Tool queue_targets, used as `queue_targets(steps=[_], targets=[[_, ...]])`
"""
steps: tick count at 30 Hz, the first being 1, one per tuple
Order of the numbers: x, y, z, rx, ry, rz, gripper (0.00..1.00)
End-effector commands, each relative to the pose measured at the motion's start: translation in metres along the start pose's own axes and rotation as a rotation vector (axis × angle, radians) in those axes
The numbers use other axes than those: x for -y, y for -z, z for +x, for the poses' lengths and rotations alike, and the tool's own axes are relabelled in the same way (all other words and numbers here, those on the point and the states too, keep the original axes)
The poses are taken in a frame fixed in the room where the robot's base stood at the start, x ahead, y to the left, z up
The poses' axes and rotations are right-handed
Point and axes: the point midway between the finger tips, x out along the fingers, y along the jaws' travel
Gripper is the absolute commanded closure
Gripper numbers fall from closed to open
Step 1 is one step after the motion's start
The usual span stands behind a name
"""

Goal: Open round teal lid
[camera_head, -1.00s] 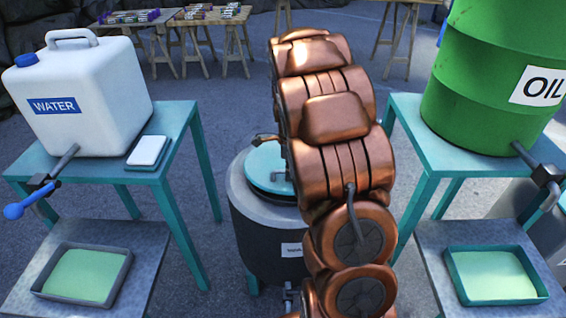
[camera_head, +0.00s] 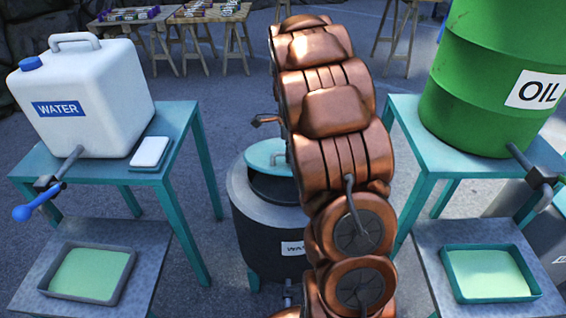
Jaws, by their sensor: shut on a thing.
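The round teal lid (camera_head: 264,152) is tilted up at the back of the dark round drum (camera_head: 262,222), which has a grey rim. A dark gap shows between lid and rim, so the drum is partly open. The lid's right part is hidden behind my copper arm. My gripper (camera_head: 280,158) is mostly hidden behind the arm too; only a small grey piece shows at the lid. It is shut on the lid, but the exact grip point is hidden.
On the left, a teal table (camera_head: 165,181) bears a white water canister (camera_head: 95,110). On the right, another teal table (camera_head: 408,134) bears a green oil barrel (camera_head: 480,75). Shallow trays sit on the shelves below. Paved floor is open behind the drum.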

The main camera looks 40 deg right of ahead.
Motion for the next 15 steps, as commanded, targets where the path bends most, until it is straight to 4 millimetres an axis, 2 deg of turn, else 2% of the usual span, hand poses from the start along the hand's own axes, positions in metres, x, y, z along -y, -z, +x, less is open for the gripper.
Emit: queue_targets(steps=[15], targets=[[0.015, 0.0, -0.022, 0.0, 0.005, 0.0, 1.0]])
